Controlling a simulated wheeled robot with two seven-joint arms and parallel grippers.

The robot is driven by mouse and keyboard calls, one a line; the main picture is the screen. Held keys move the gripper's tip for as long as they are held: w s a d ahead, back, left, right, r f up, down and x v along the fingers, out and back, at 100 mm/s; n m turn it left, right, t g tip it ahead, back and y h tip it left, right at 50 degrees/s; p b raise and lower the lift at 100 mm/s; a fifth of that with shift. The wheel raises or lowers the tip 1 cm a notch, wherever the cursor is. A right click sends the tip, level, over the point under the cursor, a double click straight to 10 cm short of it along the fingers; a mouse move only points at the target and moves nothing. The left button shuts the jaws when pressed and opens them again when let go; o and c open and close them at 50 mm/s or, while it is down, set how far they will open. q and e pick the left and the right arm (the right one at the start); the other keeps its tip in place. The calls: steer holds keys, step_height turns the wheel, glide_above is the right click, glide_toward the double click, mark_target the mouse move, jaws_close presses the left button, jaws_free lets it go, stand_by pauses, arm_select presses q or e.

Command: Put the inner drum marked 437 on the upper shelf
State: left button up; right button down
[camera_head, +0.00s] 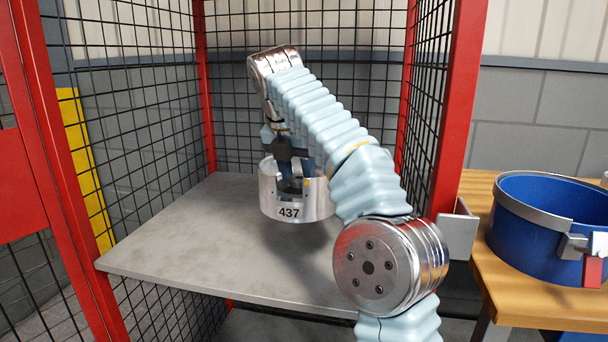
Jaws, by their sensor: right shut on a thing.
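The inner drum marked 437 (288,208) is a silver metal cylinder with an open top and black digits on its front. It is in the camera_head view, over the grey upper shelf (170,240) inside the red-framed cage. My right gripper (295,180) reaches down into its top and is shut on it. The drum looks upright, and a shadow lies on the shelf below and right of it. I cannot tell for certain whether its base touches the shelf. My right arm hides the right part of the shelf. My left gripper is not in view.
Red posts (455,120) and black wire mesh enclose the shelf at the sides and back. The left part of the shelf is bare. A lower shelf (270,325) shows beneath. At right, a wooden table (530,305) holds a blue round container (530,235) with a metal rim.

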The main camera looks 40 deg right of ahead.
steer(key=w, duration=0.2)
steer(key=w+f, duration=0.1)
steer(key=shift+w+a+f, duration=0.1)
steer(key=shift+w+f, duration=0.05)
steer(key=shift+w, duration=0.25)
steer(key=w+f, duration=0.1)
steer(key=f, duration=0.1)
steer(key=w+f, duration=0.2)
steer(key=shift+w+a+f, duration=0.1)
steer(key=shift+w+f, duration=0.7)
steer(key=shift+f, duration=0.1)
steer(key=shift+w+f, duration=0.1)
steer(key=shift+f, duration=1.5)
steer(key=shift+f, duration=0.1)
steer(key=c, duration=0.6)
jaws_free()
steer(key=shift+a+f, duration=0.1)
